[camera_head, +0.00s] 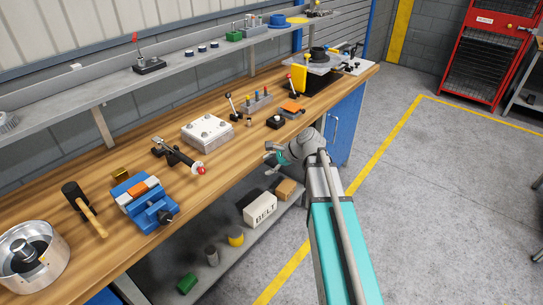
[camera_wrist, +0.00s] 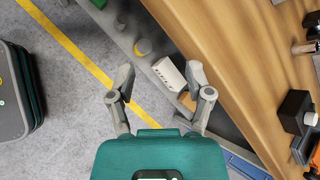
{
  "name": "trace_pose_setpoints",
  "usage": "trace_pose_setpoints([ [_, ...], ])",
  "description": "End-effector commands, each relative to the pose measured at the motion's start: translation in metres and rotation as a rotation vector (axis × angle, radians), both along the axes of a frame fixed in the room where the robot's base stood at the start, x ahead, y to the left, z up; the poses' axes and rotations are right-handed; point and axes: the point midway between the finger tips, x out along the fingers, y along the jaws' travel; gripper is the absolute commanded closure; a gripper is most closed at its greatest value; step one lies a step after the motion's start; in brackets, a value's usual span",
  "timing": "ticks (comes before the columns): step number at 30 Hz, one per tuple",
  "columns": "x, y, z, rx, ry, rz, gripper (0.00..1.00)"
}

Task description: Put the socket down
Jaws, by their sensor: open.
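My gripper (camera_head: 272,157) is open and empty, in front of the workbench's front edge. In the wrist view, its two fingers (camera_wrist: 159,76) are spread apart with nothing between them; the lower shelf and floor show beyond. I cannot pick out the socket with certainty. A small metal cylinder (camera_head: 249,122) stands on the wooden bench top (camera_head: 228,166) near a lever, and may be it. A short metal cylinder (camera_wrist: 304,48) also shows on the bench at the right of the wrist view, clear of my gripper.
A white BELT box (camera_head: 260,209) lies on the lower shelf. Bare bench top lies between the finned box and the front edge.

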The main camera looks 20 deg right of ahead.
Motion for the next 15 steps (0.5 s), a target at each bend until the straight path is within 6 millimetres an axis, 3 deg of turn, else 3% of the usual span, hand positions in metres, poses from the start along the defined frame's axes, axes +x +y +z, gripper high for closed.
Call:
trace_pose_setpoints([
  [8,-0.045,0.02,-0.024,-0.266,-0.088,0.297,0.34],
  [15,-0.099,0.029,-0.047,-0.565,-0.167,0.724,0.34],
])
